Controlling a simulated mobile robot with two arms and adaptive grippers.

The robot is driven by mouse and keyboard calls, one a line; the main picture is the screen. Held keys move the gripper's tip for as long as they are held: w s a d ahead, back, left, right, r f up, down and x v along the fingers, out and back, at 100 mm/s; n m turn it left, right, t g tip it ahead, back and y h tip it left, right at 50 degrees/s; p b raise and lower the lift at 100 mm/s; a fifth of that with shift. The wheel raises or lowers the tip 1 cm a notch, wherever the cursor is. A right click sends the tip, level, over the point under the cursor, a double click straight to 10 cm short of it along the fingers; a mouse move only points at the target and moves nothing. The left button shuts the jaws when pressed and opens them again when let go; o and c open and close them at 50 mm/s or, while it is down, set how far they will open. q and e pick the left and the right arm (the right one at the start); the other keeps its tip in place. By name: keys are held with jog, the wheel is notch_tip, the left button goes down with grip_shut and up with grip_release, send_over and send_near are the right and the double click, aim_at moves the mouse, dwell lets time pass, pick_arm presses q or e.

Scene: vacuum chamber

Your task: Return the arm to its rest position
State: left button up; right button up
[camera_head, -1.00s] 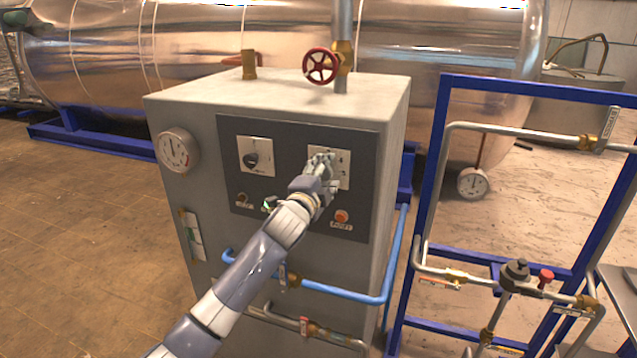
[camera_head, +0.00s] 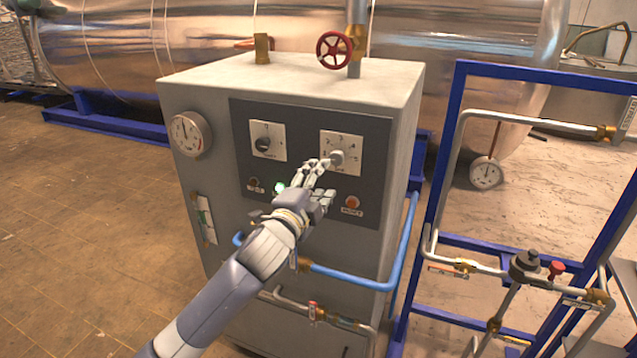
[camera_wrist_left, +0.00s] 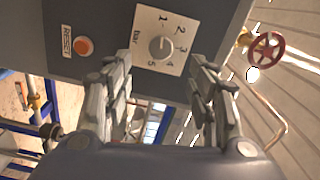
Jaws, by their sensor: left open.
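My left gripper (camera_head: 318,180) is open and empty in the head view, in front of the dark panel (camera_head: 300,112) of a grey cabinet. Its fingertips are just below and left of the numbered bar knob (camera_head: 338,157), apart from it as far as I can tell. In the left wrist view the gripper (camera_wrist_left: 160,90) has its fingers spread, with the bar knob (camera_wrist_left: 160,46) on its white plate showing beyond and between them. My right gripper is not in view.
The panel also has a second knob (camera_head: 265,143), a green light (camera_head: 279,188) and an orange reset button (camera_head: 352,202). A blue pipe (camera_head: 350,281) crosses the cabinet front. A blue frame (camera_head: 446,150) with pipes stands to the right. Open floor (camera_head: 80,230) lies left.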

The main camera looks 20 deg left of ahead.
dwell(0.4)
